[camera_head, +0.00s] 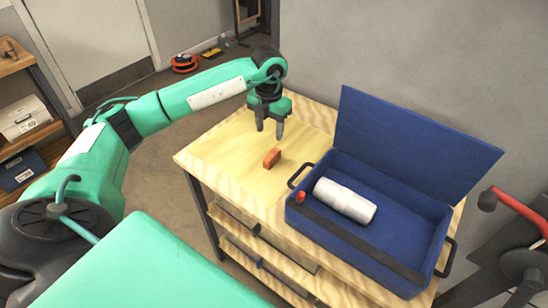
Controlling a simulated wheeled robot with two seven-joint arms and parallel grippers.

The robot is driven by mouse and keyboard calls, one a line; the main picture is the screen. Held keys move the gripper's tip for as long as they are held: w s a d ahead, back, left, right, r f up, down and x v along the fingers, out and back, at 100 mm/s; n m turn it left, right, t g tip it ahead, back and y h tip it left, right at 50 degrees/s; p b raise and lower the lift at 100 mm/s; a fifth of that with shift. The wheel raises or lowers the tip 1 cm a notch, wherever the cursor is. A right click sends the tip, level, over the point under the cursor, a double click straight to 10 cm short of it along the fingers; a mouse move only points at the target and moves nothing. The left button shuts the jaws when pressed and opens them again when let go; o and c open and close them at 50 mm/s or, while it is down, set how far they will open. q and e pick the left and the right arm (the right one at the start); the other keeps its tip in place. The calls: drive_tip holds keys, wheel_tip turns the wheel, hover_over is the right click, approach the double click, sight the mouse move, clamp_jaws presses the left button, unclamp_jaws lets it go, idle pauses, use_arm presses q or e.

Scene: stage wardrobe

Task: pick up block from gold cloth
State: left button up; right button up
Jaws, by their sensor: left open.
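A small orange-red block (272,158) lies on a flat pale gold area, which looks like the gold cloth (230,148), on the wooden table. My left gripper (270,133) points down with its two dark fingers apart. In the picture it is just above the block, with a gap between the fingertips and the block, and nothing is between the fingers. My right gripper is out of the picture.
An open blue case (400,216) with a raised lid stands right of the block. It holds a white roll (345,200) and a small red item (300,196). A black handle (297,174) juts toward the block. A grey wall rises behind.

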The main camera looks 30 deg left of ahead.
sight(272, 154)
use_arm(q)
wheel_tip(272, 154, down, 4)
drive_tip(key=shift+r+p, duration=0.15)
drive_tip(key=shift+p, duration=0.15)
wheel_tip(272, 154, down, 3)
drive_tip(key=shift+w+d+p, duration=0.1)
drive_tip(key=shift+d+p, duration=0.05)
drive_tip(key=shift+p, duration=0.3)
wheel_tip(272, 154, down, 4)
drive_tip(key=shift+w+r+p, duration=0.1)
drive_tip(key=shift+w+p, duration=0.05)
drive_tip(key=shift+p, duration=0.6)
drive_tip(key=shift+f, duration=0.4)
drive_tip(key=c, duration=1.1)
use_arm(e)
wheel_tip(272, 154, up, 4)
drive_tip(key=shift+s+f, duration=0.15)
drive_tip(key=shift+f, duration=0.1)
